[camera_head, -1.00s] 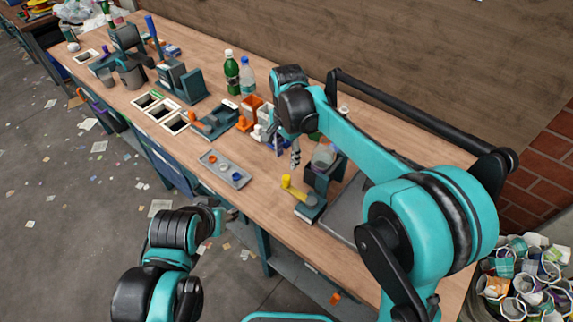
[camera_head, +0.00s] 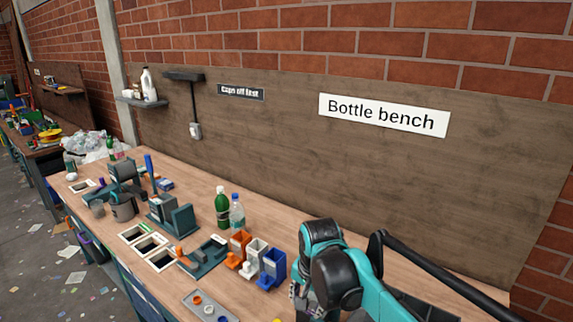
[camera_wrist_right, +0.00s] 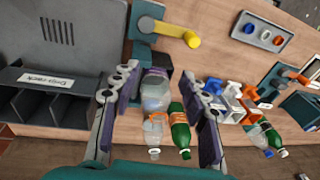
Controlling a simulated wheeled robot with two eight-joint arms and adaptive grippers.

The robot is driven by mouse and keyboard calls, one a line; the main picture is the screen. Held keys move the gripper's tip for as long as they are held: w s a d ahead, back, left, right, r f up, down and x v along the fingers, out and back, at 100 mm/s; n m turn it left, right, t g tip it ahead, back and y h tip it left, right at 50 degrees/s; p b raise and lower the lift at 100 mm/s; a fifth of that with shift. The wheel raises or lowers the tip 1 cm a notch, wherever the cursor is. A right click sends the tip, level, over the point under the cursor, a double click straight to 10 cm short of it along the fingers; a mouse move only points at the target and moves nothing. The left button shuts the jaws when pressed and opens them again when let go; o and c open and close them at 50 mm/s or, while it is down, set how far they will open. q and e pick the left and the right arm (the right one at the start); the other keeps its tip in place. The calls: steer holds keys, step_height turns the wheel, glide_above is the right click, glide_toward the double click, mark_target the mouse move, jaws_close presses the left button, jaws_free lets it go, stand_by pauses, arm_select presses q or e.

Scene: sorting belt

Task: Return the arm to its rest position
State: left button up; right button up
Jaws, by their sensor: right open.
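My right arm comes in from the lower right in the head view. Its gripper (camera_head: 299,296) hangs over the bench at the lower edge, partly hidden by the wrist. In the right wrist view the gripper (camera_wrist_right: 165,82) shows two spread fingers. I see no finger contact with either. My left arm and gripper are outside the views.
A green bottle (camera_head: 222,206) and a clear bottle (camera_head: 237,213) stand near the back board. A grey cap tray (camera_head: 208,306) lies nearer. A dark rack (camera_wrist_right: 55,105) shows in the wrist view.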

steer(key=s+d+f+n+t, duration=0.2)
steer(key=s+d+n, duration=0.1)
steer(key=s+d, duration=0.3)
steer(key=s+d+f+n+t, duration=0.1)
steer(key=s+d+n+t, duration=0.2)
steer(key=s+d, duration=0.4)
steer(key=shift+s+f+n+h, duration=0.3)
steer(key=shift+s+f, duration=0.1)
steer(key=shift+s, duration=0.6)
